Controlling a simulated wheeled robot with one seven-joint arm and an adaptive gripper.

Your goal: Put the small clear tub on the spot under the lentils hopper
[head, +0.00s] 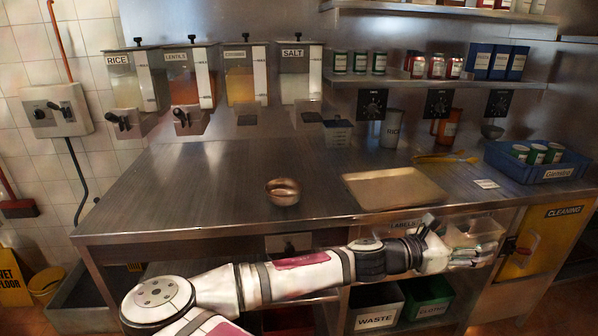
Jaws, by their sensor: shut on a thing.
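The lentils hopper (191,77) hangs on the back wall at the left, second in the row, with a dark-handled tap (189,121) below it. The counter under that tap looks bare. My arm reaches across the front of the counter to the right. My gripper (490,250) is at its end, low at the counter's front right. It is shut on a pale, see-through thing (480,226), which looks like the small clear tub. Its outline is hard to tell from the gripper and the shelf behind.
A metal bowl (283,191) and a shallow tray (394,188) stand on the steel counter (215,190). A blue crate (541,166) with cans is at the right. The counter's left part is free.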

